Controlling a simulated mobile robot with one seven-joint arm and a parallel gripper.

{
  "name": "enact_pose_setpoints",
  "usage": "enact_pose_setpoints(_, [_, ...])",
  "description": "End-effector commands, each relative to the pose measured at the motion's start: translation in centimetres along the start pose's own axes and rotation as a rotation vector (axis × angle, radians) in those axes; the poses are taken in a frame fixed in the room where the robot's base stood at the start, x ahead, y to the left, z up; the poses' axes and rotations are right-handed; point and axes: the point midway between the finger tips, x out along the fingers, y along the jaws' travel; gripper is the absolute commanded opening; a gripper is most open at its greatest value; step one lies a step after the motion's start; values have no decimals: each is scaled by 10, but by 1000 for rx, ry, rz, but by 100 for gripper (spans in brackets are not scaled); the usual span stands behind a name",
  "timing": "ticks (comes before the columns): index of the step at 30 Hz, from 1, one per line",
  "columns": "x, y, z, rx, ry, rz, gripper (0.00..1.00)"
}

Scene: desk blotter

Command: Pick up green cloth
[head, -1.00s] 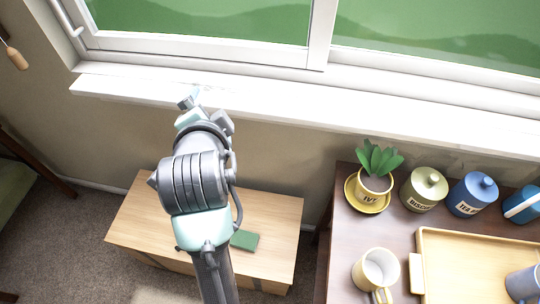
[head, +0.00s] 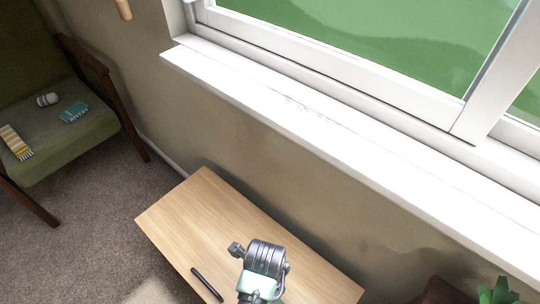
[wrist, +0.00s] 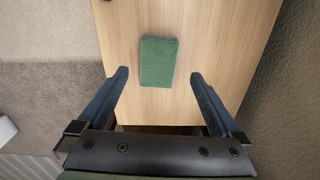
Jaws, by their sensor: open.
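The green cloth (wrist: 158,61) lies flat on the light wooden table, folded into a small rectangle, in the wrist view. It is hidden behind my arm in the head view. My gripper (wrist: 160,82) is open and empty above the table (wrist: 215,50), with one finger on each side of the cloth's near end as seen from the wrist. The gap between the fingers is wider than the cloth. In the head view my arm hangs over the table (head: 200,215) and the fingertips are not seen.
A dark pen-like object (head: 207,284) lies on the table left of my arm. A green armchair (head: 75,135) at the left holds a striped cloth (head: 16,142), a teal book (head: 74,112) and a small white-and-grey object (head: 47,100). A white windowsill (head: 330,140) runs along the wall behind.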

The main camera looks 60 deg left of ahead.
Motion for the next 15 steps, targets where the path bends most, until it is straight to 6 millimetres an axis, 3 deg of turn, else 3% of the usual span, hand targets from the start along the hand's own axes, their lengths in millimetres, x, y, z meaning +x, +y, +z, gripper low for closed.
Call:
enact_pose_setpoints(8, [20, 1, 1, -1, -1, 0, 100])
enact_pose_setpoints(15, [56, 4, 2, -1, 0, 0, 100])
